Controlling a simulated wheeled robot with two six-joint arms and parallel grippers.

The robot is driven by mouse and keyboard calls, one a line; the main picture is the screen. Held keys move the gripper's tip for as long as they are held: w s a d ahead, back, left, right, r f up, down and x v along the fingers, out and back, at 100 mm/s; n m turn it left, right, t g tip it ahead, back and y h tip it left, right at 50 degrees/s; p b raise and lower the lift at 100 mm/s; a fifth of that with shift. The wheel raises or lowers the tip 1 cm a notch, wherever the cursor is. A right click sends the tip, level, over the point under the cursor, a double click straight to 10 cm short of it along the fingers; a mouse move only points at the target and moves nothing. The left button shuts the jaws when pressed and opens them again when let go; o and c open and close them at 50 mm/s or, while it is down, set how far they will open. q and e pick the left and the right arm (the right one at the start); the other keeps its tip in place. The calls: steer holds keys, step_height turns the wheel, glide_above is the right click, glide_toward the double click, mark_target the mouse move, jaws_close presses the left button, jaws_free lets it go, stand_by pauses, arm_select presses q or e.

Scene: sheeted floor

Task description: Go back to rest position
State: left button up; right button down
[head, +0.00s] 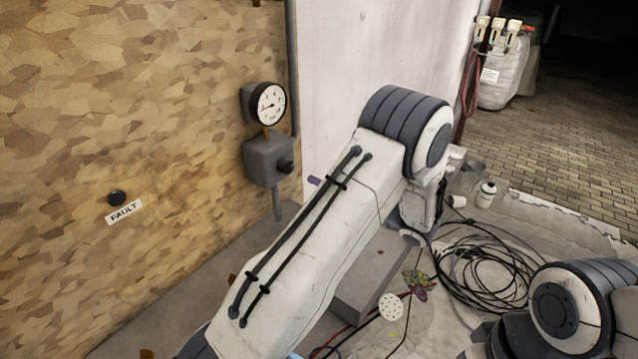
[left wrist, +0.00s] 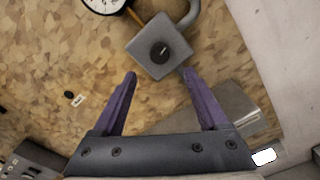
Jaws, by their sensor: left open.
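My left gripper (left wrist: 160,76) is open and empty in the left wrist view, with two purple fingers spread apart. A grey box with a dark knob (left wrist: 159,53) lies beyond the fingertips, in line with the space between them. In the head view, my left arm crosses the middle and hides most of the gripper; only a purple fingertip (head: 313,181) shows beside the arm, to the right of the grey box (head: 268,160). Part of my right arm shows at the lower right, but its gripper is out of view.
A round gauge (head: 270,105) sits above the box at the chipboard wall (head: 130,90). A black button (head: 117,197) is above a FAULT label (head: 124,212). Coiled black cables (head: 485,270), a bottle (head: 486,194) and a pale bag (head: 500,75) are on the right. Brick paving behind looks open.

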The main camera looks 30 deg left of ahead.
stand_by(0.4)
arm_select(q)
steer(key=s+d+f+n+h+b, duration=0.4)
steer(key=s+d+n+h, duration=0.5)
steer(key=s+d, duration=0.4)
steer(key=s+d+f+n+g+h+b, duration=0.1)
steer(key=s+d+f+n+h+b, duration=0.2)
steer(key=s+d+n+h, duration=0.6)
steer(key=s+d+h+b, duration=0.1)
steer(key=s+d, duration=0.4)
steer(key=shift+d+f+n+g, duration=0.15)
steer(key=shift+f+n+g, duration=0.15)
steer(key=shift+f+n, duration=0.1)
